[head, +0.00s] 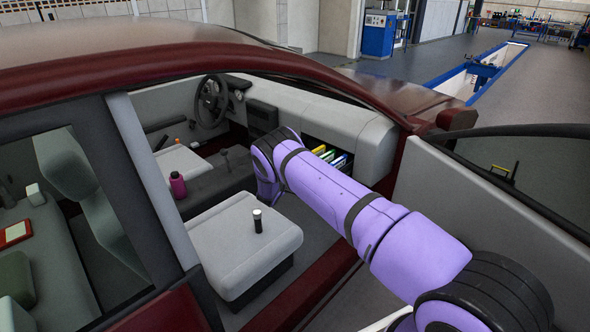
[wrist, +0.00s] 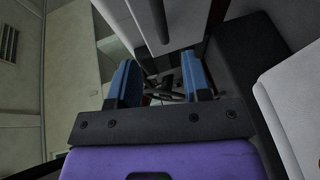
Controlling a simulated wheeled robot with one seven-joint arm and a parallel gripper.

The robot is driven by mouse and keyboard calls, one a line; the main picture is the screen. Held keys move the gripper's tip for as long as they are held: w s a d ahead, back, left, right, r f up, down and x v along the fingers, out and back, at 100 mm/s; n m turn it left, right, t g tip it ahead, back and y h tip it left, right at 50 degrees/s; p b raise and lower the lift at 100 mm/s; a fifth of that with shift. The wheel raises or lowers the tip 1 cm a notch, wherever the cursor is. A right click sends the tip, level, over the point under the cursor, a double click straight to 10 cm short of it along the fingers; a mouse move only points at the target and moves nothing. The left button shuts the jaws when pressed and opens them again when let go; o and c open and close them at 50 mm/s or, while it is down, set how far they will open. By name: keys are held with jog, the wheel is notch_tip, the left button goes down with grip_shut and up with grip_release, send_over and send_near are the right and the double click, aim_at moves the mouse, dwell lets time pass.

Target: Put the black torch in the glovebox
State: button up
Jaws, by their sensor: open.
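The black torch (head: 257,222) stands upright on the light grey front passenger seat (head: 225,250), with a pale top end. The open glovebox (head: 338,160) is in the dashboard behind my arm; colourful items show inside it, and my arm covers part of it. My purple arm reaches through the open door, and its far end is by the dashboard, beyond the seat. My gripper is hidden in the head view. In the wrist view my gripper (wrist: 160,72) has its two blue fingers apart, with nothing held between them. I cannot make out the torch in the wrist view.
The open car door (head: 480,200) is at the right, beside my arm. A pink bottle (head: 178,185) stands on the centre console. The steering wheel (head: 212,100) is farther back. The seat around the torch is clear.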

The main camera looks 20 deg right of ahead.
jog(key=x, duration=1)
jog(key=shift+w+d, duration=0.2)
jog(key=shift+w, duration=0.05)
jog(key=shift+f, duration=0.1)
grip_shut()
